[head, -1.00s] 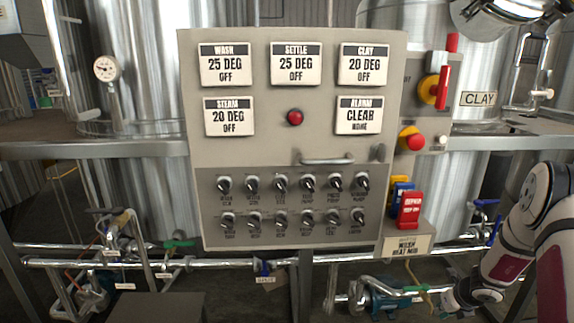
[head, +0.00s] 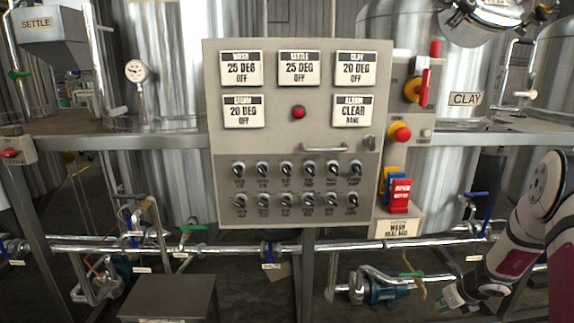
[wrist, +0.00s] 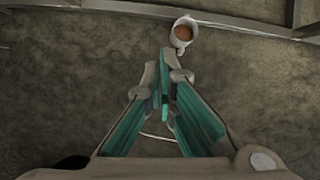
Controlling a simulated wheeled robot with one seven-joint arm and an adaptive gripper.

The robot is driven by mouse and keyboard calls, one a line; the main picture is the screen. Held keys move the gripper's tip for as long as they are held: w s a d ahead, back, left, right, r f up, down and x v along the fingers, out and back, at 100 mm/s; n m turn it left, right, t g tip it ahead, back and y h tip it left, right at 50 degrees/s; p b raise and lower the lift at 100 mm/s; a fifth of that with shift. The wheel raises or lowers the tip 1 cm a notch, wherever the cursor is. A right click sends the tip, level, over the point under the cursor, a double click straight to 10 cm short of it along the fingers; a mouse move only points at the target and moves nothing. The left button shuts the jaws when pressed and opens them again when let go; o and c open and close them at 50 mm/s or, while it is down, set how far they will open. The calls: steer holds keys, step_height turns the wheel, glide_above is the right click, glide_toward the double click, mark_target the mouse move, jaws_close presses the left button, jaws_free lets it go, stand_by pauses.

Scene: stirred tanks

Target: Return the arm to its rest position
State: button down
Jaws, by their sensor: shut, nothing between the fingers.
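My arm comes in at the lower right of the head view, bent, with my gripper (head: 452,297) low, pointing down and to the left. In the wrist view my gripper (wrist: 164,85) has its teal-padded fingers brought together at the tips, with nothing between them. The gripper is apart from the control panel (head: 287,222) and touches nothing that I can see.
A pump (head: 378,285) with pipes stands left of my gripper. A white cup-like container with brown contents (wrist: 183,32) is on the floor beyond the fingertips. A grey box (head: 170,295) stands at the lower left. Steel tanks and a ledge (head: 505,139) are behind.

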steer(key=s+a+r+n+y, duration=0.2)
steer(key=a+r+n, duration=0.5)
steer(key=a+r, duration=0.45)
steer(key=s+a+r+n+y, duration=0.2)
steer(key=a+r+n, duration=0.55)
steer(key=r, duration=0.65)
steer(key=s+a+r+n+g, duration=0.1)
steer(key=s+a+r+n, duration=0.25)
steer(key=s, duration=0.45)
steer(key=s+a+r+n+g, duration=0.25)
steer(key=s+a+n, duration=0.2)
steer(key=s, duration=0.35)
steer(key=s+a+r+n, duration=0.4)
steer(key=s+n, duration=0.1)
steer(key=s, duration=0.3)
steer(key=s+d+n+g+h, duration=0.1)
steer(key=s+d+n+h, duration=0.15)
steer(key=s, duration=0.55)
steer(key=s+d+n+g+h, duration=0.15)
steer(key=s+n, duration=0.25)
steer(key=s, duration=0.5)
step_height(320, 180, up, 25)
steer(key=t+p, duration=0.4)
steer(key=p, duration=1.9)
steer(key=shift+d+f+t+p, duration=0.15)
steer(key=shift+t+p, duration=0.15)
steer(key=shift+p, duration=0.1)
